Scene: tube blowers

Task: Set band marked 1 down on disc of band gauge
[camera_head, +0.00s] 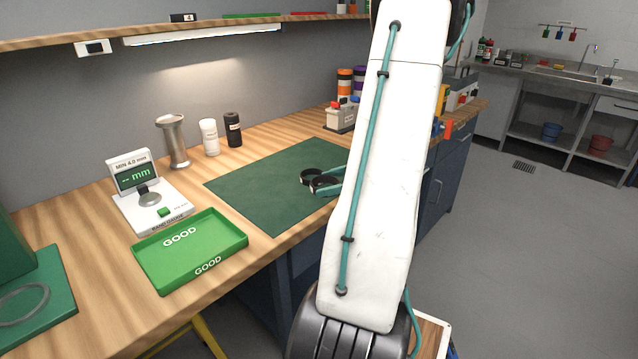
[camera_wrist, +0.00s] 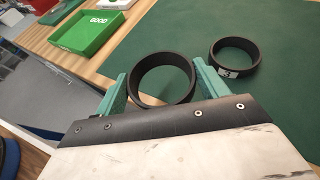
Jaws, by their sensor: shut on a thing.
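My gripper (camera_wrist: 160,76) has its teal fingers shut on either side of a black band (camera_wrist: 166,99). This band shows no mark in the wrist view, so I cannot read its number. In the head view the held band (camera_head: 325,185) is at or just above the green mat, partly hidden by the fingers. The band gauge (camera_head: 172,213) stands on the bench left of the mat. Its grey disc (camera_head: 150,199) is bare, and its display (camera_head: 134,175) reads "-- mm" below "MIN 4.0 mm".
A second black band marked 3 (camera_wrist: 232,45) lies on the green mat (camera_head: 262,190), close beside the held one. A green tray marked GOOD (camera_head: 190,250) sits in front of the gauge. A metal spool-shaped stand (camera_head: 174,142) and two small bottles stand behind. Much of the mat is clear.

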